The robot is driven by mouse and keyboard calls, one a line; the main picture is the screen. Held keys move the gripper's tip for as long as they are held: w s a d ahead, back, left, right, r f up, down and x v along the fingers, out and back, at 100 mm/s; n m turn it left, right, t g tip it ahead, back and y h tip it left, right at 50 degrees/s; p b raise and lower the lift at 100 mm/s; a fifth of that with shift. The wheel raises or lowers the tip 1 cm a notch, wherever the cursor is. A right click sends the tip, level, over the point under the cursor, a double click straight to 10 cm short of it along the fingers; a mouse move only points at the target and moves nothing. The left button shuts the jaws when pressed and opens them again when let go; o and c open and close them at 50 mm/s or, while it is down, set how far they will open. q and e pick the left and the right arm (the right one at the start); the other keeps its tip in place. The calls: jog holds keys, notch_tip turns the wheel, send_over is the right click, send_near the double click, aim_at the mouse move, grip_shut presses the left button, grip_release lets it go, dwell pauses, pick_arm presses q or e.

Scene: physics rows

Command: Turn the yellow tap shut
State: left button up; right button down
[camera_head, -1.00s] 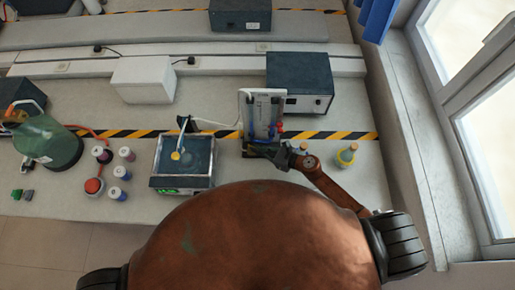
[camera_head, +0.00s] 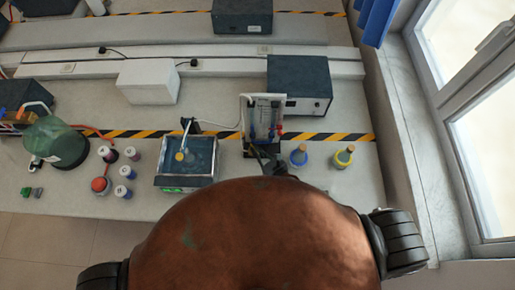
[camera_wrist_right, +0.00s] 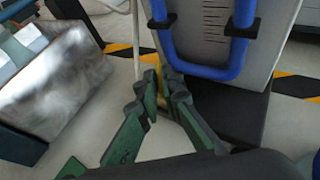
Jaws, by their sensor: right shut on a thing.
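The yellow tap (camera_wrist_right: 161,104) shows as a small sliver between my fingers, low in front of the white panel; most of it is hidden, and its turn angle cannot be told. My right gripper (camera_wrist_right: 163,90) has its green fingers closed on it. In the head view my right gripper (camera_head: 262,158) is at the front foot of the white panel (camera_head: 262,103), which carries blue tubing (camera_wrist_right: 215,70) and stands on a dark base (camera_wrist_right: 235,110). My left gripper is not in view.
A box with a glass-like top (camera_head: 187,157) stands close to the left of the panel. A dark instrument box (camera_head: 300,85) is behind. Several small bottles and a green vessel (camera_head: 55,143) are at left.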

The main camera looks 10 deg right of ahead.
jog(key=m+h, duration=0.1)
jog(key=a+m+t+h+p, duration=0.1)
jog(key=shift+s+r+h, duration=0.1)
jog(key=shift+s+h, duration=0.05)
jog(key=shift+h, duration=0.25)
jog(key=m+h, duration=0.3)
jog(key=shift+a+h, duration=0.2)
jog(key=shift+h, duration=0.1)
jog(key=shift+a+m+h, duration=0.1)
jog(key=shift+m+h, duration=0.8)
jog(key=shift+m, duration=0.1)
jog(key=c, duration=2.4)
grip_release()
jog(key=v, duration=0.7)
jog(key=shift+s+a, duration=0.15)
jog(key=shift+s, duration=0.05)
